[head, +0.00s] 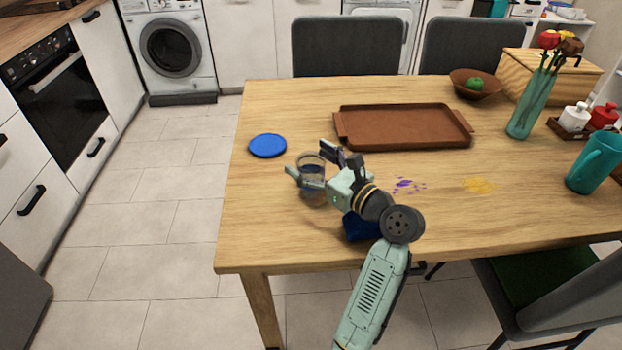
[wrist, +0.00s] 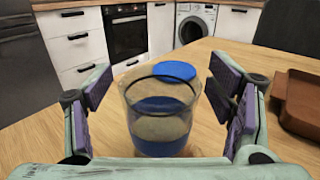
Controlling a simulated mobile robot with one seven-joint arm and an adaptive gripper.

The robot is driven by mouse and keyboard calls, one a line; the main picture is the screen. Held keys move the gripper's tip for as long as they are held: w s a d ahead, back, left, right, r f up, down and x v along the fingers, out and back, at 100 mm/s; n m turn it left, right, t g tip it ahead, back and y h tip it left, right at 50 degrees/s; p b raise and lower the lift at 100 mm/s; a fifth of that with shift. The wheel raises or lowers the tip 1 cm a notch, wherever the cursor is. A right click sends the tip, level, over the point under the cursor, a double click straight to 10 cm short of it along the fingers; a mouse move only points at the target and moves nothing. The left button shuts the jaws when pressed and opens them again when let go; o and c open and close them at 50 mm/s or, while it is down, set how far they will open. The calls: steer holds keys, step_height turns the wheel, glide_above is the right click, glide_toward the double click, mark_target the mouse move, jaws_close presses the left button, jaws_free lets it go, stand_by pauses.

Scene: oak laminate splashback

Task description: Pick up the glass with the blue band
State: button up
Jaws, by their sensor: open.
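The glass (head: 311,163) is clear with a dark blue band and stands upright on the wooden table. In the wrist view the glass (wrist: 160,128) sits between the two open jaws, with gaps visible on both sides, and its blue band shows low down. My gripper (head: 311,164) is open around it, holding nothing, and its near finger hides part of the glass in the head view.
A blue disc (head: 268,145) lies just beyond the glass. A brown tray (head: 345,138) is behind my gripper. A dark blue item (head: 360,229) lies partly hidden under my arm. Purple (head: 404,183) and yellow (head: 478,185) spots mark the table. A teal pitcher (head: 592,165) stands far right.

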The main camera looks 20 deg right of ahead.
steer(key=shift+c, duration=0.4)
steer(key=c, duration=1.7)
